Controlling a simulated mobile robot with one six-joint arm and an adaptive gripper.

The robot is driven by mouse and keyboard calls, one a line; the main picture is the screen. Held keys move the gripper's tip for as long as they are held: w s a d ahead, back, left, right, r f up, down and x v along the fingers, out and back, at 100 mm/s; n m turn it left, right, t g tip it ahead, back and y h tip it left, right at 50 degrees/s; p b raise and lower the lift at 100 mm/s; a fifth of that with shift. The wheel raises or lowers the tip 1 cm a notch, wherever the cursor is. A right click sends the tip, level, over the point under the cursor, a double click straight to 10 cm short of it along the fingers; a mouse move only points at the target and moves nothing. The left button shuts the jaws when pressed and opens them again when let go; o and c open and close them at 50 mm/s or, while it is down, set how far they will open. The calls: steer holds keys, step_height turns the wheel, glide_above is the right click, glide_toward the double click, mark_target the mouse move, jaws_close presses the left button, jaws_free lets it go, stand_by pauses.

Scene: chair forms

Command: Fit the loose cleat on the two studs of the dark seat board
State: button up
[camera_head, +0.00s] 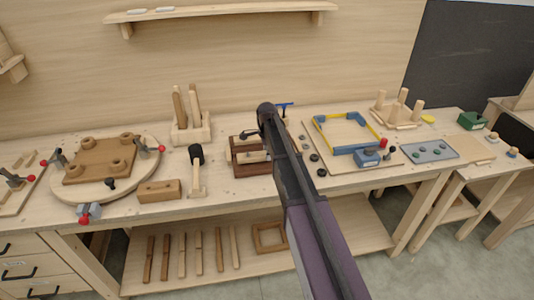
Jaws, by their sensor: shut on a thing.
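A brown seat board (85,168) lies on the round pale plate at the left. Several round bosses stand up from it, and I cannot tell which are studs. A light-brown block (159,190) lies on the bench in front of the plate's right side. A light wooden bar (256,157) lies in or on a dark red-brown holder (250,170) at the middle. I cannot tell which piece is the cleat. My dark arm reaches up from below over the bench and ends near the holder. My gripper and anything in it are hidden or cannot be told apart there.
Red-tipped clamps (149,147) stand around the round plate (130,185). A black-headed mallet (197,165) and a peg block (190,133) stand left of the holder. To the right lie black rings (314,157) and a board with a yellow and blue frame (347,148).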

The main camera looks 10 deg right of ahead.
steer(key=shift+f+b, duration=0.45)
steer(key=shift+f, duration=0.1)
stand_by(0.8)
steer(key=o, duration=1.3)
steer(key=shift+c, duration=0.2)
steer(key=shift+r, duration=0.2)
steer(key=shift+r+p, duration=5.8)
steer(key=shift+p, duration=0.25)
steer(key=shift+n, duration=0.3)
steer(key=s+f+b, duration=0.3)
steer(key=s, duration=0.2)
steer(key=s+f+b, duration=0.2)
steer(key=s, duration=0.2)
steer(key=s+f+b, duration=0.3)
steer(key=s, duration=0.2)
steer(key=shift+s+f+b, duration=0.3)
steer(key=shift+b, duration=0.05)
steer(key=shift+s+f+b, duration=0.25)
steer(key=shift+s, duration=0.2)
steer(key=shift+s+f+b, duration=0.2)
steer(key=shift+s, duration=0.25)
